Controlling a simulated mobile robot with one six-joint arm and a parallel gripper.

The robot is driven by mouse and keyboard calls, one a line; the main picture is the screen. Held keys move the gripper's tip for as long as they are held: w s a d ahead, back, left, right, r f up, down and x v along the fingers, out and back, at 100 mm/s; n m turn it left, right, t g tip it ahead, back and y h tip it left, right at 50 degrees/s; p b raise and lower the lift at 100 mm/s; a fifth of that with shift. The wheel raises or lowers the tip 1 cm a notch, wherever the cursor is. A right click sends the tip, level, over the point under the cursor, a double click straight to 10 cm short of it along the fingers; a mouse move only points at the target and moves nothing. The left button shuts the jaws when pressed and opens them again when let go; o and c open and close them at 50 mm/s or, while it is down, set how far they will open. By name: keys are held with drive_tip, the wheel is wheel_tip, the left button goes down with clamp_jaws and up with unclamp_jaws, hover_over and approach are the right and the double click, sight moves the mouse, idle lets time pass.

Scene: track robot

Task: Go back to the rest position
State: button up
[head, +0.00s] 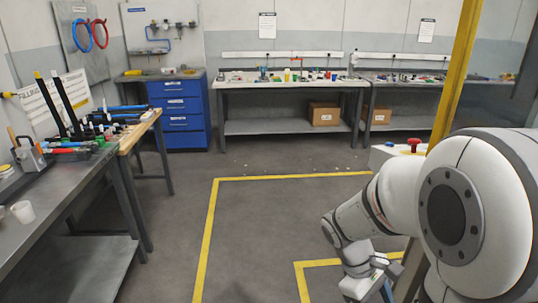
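My arm fills the right side of the head view, with a large white joint at the near right and a thinner white link reaching down and left. My gripper (376,270) shows only in part at the arm's lower end, near the bottom edge of the view. It hangs over the floor, apart from the tables. Its fingers are small and partly hidden, so I cannot tell whether they are apart or holding anything.
A metal table (40,196) with tools and a white cup (23,211) stands at the left. A blue drawer cabinet (181,114) and a long workbench (236,84) line the back. A yellow post (456,70) rises beside my arm. The floor inside the yellow lines (207,230) is clear.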

drive_tip(key=s+a+r+m+t+y+p, duration=0.1)
drive_tip(key=a+r+m+t+y+p, duration=0.1)
drive_tip(key=r, duration=0.5)
drive_tip(key=s+a+r+m+t+y+p, duration=0.2)
drive_tip(key=a+r+m+t+y+p, duration=0.1)
drive_tip(key=a+r+m+t, duration=0.1)
drive_tip(key=shift+s+a+r+m, duration=0.15)
drive_tip(key=shift+a+r+m, duration=0.8)
drive_tip(key=shift+r, duration=0.5)
